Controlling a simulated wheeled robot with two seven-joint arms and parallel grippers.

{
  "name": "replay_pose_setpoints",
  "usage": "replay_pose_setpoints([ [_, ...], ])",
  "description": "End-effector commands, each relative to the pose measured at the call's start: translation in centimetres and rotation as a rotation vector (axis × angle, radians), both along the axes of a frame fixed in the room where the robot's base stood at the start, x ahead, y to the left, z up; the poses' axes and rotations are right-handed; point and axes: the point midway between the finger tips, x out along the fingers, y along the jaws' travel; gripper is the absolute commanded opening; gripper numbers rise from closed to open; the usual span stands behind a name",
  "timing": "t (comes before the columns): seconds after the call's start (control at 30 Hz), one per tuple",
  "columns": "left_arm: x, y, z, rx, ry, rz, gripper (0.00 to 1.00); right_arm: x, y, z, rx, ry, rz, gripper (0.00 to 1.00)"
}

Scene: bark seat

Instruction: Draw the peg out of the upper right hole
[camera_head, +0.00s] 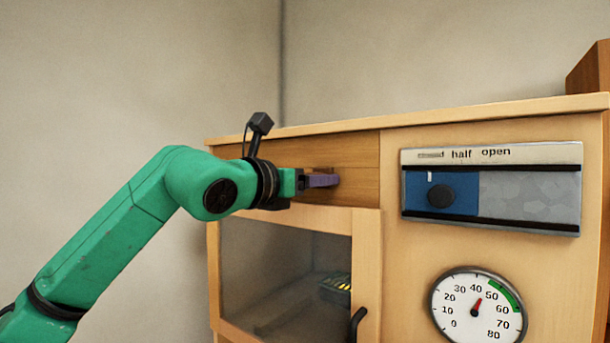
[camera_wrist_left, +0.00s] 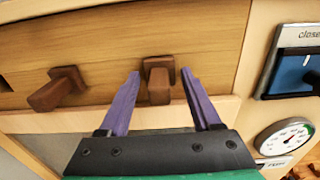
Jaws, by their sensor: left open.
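A brown wooden peg (camera_wrist_left: 158,86) sticks out of the wooden strip along the top of the cabinet front, toward its right end. It also shows partly in the head view (camera_head: 323,170), mostly hidden behind the fingers. A second brown peg (camera_wrist_left: 57,90) sticks out of the same strip to the left. My left gripper (camera_wrist_left: 160,74) has purple fingers and is open, with one finger on each side of the right peg and a visible gap on both sides. In the head view my left gripper (camera_head: 333,180) reaches the strip from the left. My right gripper is not in view.
Below the strip is a glass-fronted door (camera_head: 285,270) with a dark handle (camera_head: 357,325). To the right are a sliding panel marked "half open" (camera_head: 490,187) and a round dial (camera_head: 478,308). A brown block (camera_head: 590,70) stands on the cabinet top.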

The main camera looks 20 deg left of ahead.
Motion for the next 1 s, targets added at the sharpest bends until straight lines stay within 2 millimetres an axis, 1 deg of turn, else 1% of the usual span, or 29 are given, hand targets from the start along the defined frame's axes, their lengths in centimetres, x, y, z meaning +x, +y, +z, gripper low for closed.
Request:
replay_pose_setpoints([
  [0.17,0.0,0.0,0.0,0.0,-0.001,0.0,0.65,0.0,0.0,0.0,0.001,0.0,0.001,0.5],
  [0.27,0.0,0.0,0.0,0.0,-0.001,0.0,0.31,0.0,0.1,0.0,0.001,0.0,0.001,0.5],
  [0.3,0.0,0.0,0.0,0.0,-0.001,0.0,0.15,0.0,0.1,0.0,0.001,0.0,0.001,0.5],
  [0.33,0.0,0.0,0.0,0.0,-0.001,0.0,0.04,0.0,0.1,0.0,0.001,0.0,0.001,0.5],
  [0.37,0.0,0.0,0.0,0.0,-0.001,0.0,0.0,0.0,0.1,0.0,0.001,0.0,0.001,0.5],
  [0.57,-0.5,0.2,-0.1,-0.001,-0.003,0.0,0.0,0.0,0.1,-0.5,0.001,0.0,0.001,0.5],
  [1.0,-3.0,1.2,-0.1,-0.001,-0.002,0.0,0.0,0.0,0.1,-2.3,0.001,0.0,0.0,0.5],
])
